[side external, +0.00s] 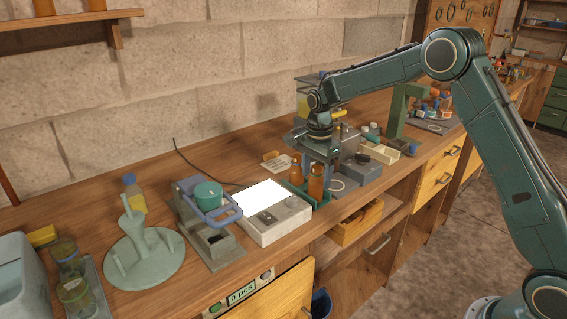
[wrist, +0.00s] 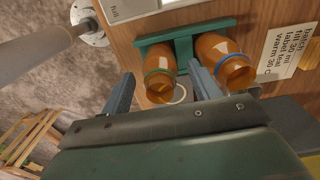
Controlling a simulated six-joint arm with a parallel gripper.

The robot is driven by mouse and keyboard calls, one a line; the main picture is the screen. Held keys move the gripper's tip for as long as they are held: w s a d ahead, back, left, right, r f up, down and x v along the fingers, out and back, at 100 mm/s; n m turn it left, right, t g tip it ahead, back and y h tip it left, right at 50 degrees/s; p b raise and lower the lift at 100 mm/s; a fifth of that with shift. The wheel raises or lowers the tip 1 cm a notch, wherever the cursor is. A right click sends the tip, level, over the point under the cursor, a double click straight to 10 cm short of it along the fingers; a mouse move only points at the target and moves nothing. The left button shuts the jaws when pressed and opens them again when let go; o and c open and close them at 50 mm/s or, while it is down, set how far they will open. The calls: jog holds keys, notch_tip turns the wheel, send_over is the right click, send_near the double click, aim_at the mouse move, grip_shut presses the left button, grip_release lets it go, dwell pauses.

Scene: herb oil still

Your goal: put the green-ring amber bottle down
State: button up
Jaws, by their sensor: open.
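The green-ring amber bottle (wrist: 160,78) stands in the green rack (wrist: 184,47) in the wrist view, its open neck towards the camera. My gripper (wrist: 161,92) is open, with one blue-grey finger on each side of this bottle and a visible gap at the left finger. A second amber bottle with a blue ring (wrist: 232,68) stands in the rack just right of the right finger. In the side view my gripper (side external: 321,160) is over the two bottles; the nearer amber bottle (side external: 316,183) is beneath it. Ring colours are too small to tell there.
A lit white panel box (side external: 272,213) stands left of the rack. A label card (wrist: 287,50) lies beside the blue-ring bottle. Dark boxes (side external: 357,168) stand close on the right. The bench's front edge is near the rack.

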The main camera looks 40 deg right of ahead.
aim_at(317, 175)
notch_tip(317, 175, up, 9)
jog(key=shift+r, duration=0.35)
jog(key=shift+r, duration=0.1)
dwell(0.6)
jog(key=s+a+r+n+t, duration=0.2)
jog(key=s+r+n, duration=0.3)
jog(key=s, duration=0.4)
jog(key=s+a+r+n+t, duration=0.1)
jog(key=s+r+n, duration=0.4)
jog(key=s, duration=0.4)
jog(key=s+f+n+t, duration=0.1)
jog(key=s+n, duration=0.3)
jog(key=s, duration=0.4)
jog(key=s+a+f+n+t, duration=0.1)
jog(key=s+n, duration=0.3)
jog(key=s, duration=0.5)
jog(key=shift+a+f+t, duration=0.25)
jog(key=shift+f+t, duration=0.05)
jog(key=shift+f, duration=0.3)
